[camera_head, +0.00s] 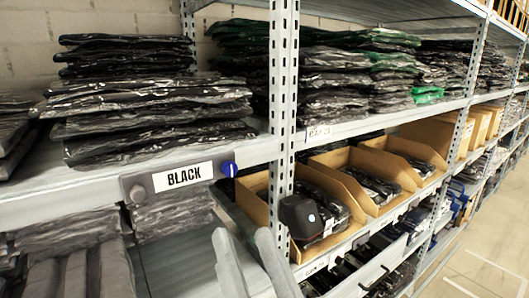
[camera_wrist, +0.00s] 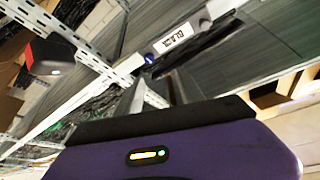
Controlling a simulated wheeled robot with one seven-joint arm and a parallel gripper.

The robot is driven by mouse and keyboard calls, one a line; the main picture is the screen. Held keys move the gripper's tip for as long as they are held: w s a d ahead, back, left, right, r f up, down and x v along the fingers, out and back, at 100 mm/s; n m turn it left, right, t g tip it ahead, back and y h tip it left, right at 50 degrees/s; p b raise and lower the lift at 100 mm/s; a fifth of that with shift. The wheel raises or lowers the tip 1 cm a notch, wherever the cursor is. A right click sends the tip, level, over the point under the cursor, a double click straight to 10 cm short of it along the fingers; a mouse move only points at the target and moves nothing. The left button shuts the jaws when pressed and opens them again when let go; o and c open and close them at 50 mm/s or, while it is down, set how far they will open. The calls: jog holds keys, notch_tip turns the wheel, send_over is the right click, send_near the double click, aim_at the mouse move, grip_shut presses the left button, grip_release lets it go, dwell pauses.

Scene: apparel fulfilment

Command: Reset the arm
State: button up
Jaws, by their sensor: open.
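Two pale grey prongs at the bottom of the head view look like my gripper (camera_head: 243,233). They stand apart, with nothing seen between them. They are in front of the shelf, below and right of the BLACK label (camera_head: 184,177). A purple body (camera_wrist: 210,155) with a black top edge and a small lit indicator fills the bottom of that view.
A metal shelf upright (camera_head: 283,90) stands close to the prongs, with a dark box-shaped device (camera_head: 299,216) by it. The device also shows in the wrist view (camera_wrist: 50,55). Shelves hold bagged dark garments (camera_head: 150,105) and cardboard bins (camera_head: 355,165). Open floor (camera_head: 490,245) lies right.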

jog(key=s+d+f+n, duration=0.2)
jog(key=d+f, duration=0.1)
jog(key=f, duration=0.2)
jog(key=s+d+f+n, duration=0.1)
jog(key=s+d+f, duration=0.25)
jog(key=f, duration=0.25)
jog(key=s+d+f+m+g+h, duration=0.1)
jog(key=s+d+f+g+h, duration=0.2)
jog(key=s+d+f, duration=0.4)
jog(key=s+d+f+m+g+h, duration=0.1)
jog(key=s+d+f+g+h, duration=0.1)
jog(key=s+d+f+h, duration=0.3)
jog(key=s+d+f, duration=0.3)
jog(key=s+f, duration=0.3)
jog(key=s, duration=0.3)
jog(key=shift+s+d+f+m+g+h, duration=0.2)
jog(key=shift+s+f+m+g+h, duration=0.1)
jog(key=shift+s+g+h, duration=0.1)
